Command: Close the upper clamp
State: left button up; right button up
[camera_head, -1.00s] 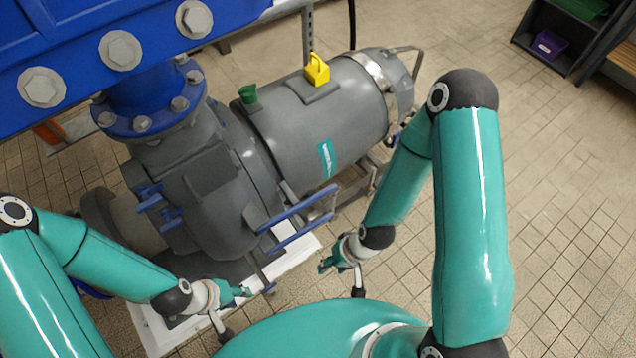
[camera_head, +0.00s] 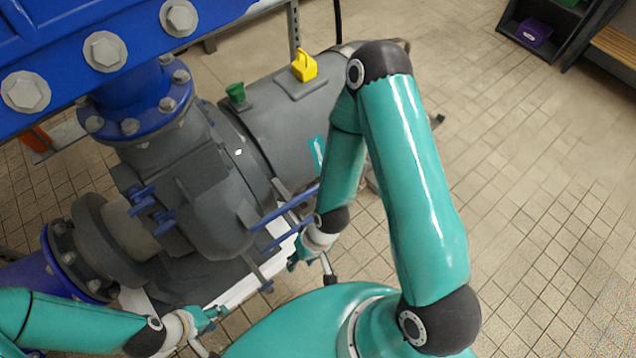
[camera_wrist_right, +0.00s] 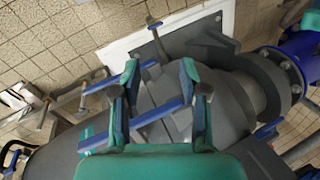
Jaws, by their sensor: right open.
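Two long blue bars stick out from the grey pump: an upper bar (camera_head: 285,206) and a lower bar (camera_head: 279,237). Two small blue fittings (camera_head: 163,221) sit on the pump's left side. I cannot tell which part is the upper clamp. My right gripper (camera_head: 294,264) is beside the lower bar's right end. In the right wrist view its open fingers (camera_wrist_right: 161,93) are wide apart, and a blue bar (camera_wrist_right: 160,112) crosses behind the gap; contact is unclear. My left gripper (camera_head: 213,314) is low, near the pump base, with its fingers too small to judge.
The grey pump (camera_head: 185,190) has a yellow block (camera_head: 304,66) and a green cap (camera_head: 236,93) on top. A blue flanged pipe (camera_head: 130,95) rises at upper left. A white base plate (camera_head: 245,288) lies below. Tiled floor at right is clear.

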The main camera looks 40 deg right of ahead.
jog(key=w+d+f+m+b, duration=0.2)
jog(key=w+f+m+b, duration=0.15)
jog(key=w, duration=0.35)
notch_tip(320, 180, up, 2)
jog(key=m+b, duration=0.8)
send_over(315, 186)
jog(key=s+a, duration=0.1)
jog(key=a, duration=0.1)
jog(key=shift+d+n, duration=0.15)
jog(key=shift+n, duration=0.1)
jog(key=w+d+r+m+b, duration=0.1)
jog(key=d+r+m+b, duration=0.2)
jog(key=d+r+m, duration=0.35)
jog(key=shift+n+g+y, duration=0.3)
jog(key=shift+n, duration=0.65)
jog(key=x, duration=0.5)
jog(key=d+b+x, duration=0.1)
jog(key=x, duration=0.4)
jog(key=b+x, duration=0.1)
jog(key=x, duration=0.4)
jog(key=shift+s+d+f, duration=0.1)
jog(key=shift+f, duration=0.4)
grip_shut()
